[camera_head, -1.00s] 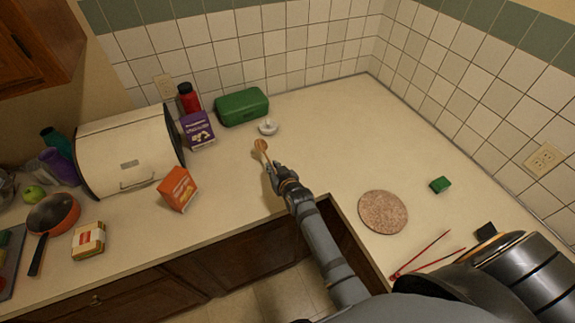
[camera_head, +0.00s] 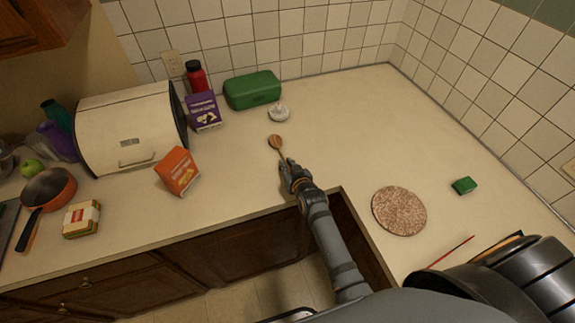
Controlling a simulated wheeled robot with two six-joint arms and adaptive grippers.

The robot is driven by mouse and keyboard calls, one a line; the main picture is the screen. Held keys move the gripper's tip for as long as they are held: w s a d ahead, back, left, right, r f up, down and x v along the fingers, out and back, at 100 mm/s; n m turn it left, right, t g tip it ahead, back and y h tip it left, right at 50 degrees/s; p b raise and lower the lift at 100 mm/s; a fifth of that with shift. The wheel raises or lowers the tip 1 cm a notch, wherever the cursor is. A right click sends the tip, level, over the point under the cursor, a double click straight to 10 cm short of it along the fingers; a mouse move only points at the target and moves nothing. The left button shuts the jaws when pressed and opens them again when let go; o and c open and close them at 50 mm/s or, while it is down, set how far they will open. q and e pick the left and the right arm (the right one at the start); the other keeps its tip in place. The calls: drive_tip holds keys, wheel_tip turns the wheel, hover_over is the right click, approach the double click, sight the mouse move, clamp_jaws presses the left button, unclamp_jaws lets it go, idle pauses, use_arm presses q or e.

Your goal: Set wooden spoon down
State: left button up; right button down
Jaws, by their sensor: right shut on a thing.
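The wooden spoon (camera_head: 276,143) is held by its handle in my right gripper (camera_head: 286,167). Its bowl end points away from me, toward the back wall. The gripper is over the counter (camera_head: 330,135) near its front edge. I cannot tell whether the spoon touches the counter. My left gripper is not in view.
A small white round item (camera_head: 279,114) and a green box (camera_head: 253,90) stand behind the spoon. An orange box (camera_head: 178,171) and a purple box (camera_head: 203,111) are to the left. A round cork-like mat (camera_head: 399,211) lies to the right. The counter between is clear.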

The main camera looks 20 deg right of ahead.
drive_tip(key=c, duration=1.6)
unclamp_jaws()
drive_tip(key=shift+f, duration=0.15)
drive_tip(key=shift+c, duration=0.2)
drive_tip(key=shift+o, duration=1.3)
drive_tip(key=p+v, duration=0.3)
drive_tip(key=r+p+v, duration=0.1)
drive_tip(key=p+v, duration=0.2)
drive_tip(key=shift+w+r+p, duration=0.1)
drive_tip(key=shift+p, duration=0.2)
drive_tip(key=v, duration=0.1)
drive_tip(key=p+v, duration=0.1)
drive_tip(key=v, duration=0.1)
drive_tip(key=p+v, duration=0.1)
drive_tip(key=v, duration=0.1)
drive_tip(key=shift+f, duration=0.35)
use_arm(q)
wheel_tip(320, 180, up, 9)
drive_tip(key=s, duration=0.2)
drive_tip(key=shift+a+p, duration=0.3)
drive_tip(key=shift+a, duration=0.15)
use_arm(e)
drive_tip(key=shift+s+r, duration=0.1)
drive_tip(key=shift+s, duration=0.45)
drive_tip(key=shift+d, duration=0.1)
